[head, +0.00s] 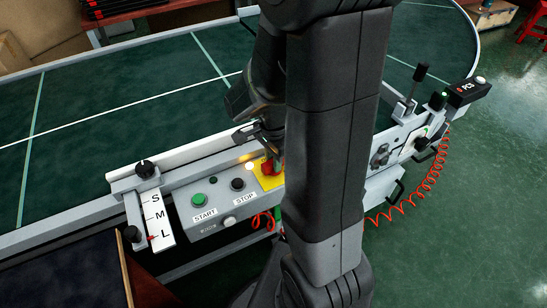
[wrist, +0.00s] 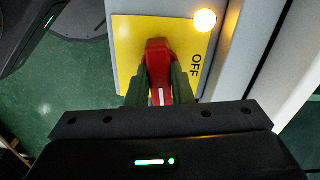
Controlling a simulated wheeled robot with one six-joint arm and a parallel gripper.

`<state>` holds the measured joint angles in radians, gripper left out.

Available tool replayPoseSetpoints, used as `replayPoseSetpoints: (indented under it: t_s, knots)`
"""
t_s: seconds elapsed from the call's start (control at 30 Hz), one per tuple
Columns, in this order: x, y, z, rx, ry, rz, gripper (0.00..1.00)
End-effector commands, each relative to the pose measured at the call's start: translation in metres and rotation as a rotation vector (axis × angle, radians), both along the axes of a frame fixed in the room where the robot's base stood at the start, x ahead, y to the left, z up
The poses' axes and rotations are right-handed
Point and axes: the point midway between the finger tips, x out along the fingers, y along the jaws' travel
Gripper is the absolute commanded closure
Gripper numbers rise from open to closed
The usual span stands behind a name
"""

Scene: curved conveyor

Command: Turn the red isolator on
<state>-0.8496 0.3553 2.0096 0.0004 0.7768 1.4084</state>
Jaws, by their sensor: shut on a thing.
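The red isolator (wrist: 157,58) is a red handle on a yellow plate (wrist: 128,40) marked OFF. In the wrist view the handle lies upright in the picture, with OFF to its right. My gripper (wrist: 160,85) is shut on the handle, one finger on each side. In the head view the isolator (head: 267,169) and its yellow plate (head: 268,183) sit at the right end of the grey control box, partly hidden by my arm. Other markings on the plate are hidden or out of view.
The grey control box (head: 228,225) carries a green START button (head: 198,199) and a black STOP button (head: 237,184). A lit amber lamp (wrist: 204,20) is beside the plate. An S/M/L slider (head: 158,217) stands left, a lever (head: 414,84) right. The green conveyor (head: 100,120) lies behind.

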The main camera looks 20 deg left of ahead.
Motion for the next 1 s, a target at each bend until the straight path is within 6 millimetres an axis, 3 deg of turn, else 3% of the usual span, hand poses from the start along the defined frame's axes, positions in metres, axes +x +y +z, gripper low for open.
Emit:
replayPoseSetpoints:
  t_s: [0.33,0.87,0.9,1.0]
  knots:
    - [0.0008,0.0004,0.0009,0.001,-0.003,-0.138,1.00]
    - [0.0008,0.0005,0.0007,0.001,-0.002,-0.164,1.00]
    - [0.0008,0.0005,0.0007,0.001,-0.002,-0.164,0.78]
    - [0.0007,0.0004,0.0006,0.001,-0.002,-0.164,0.58]
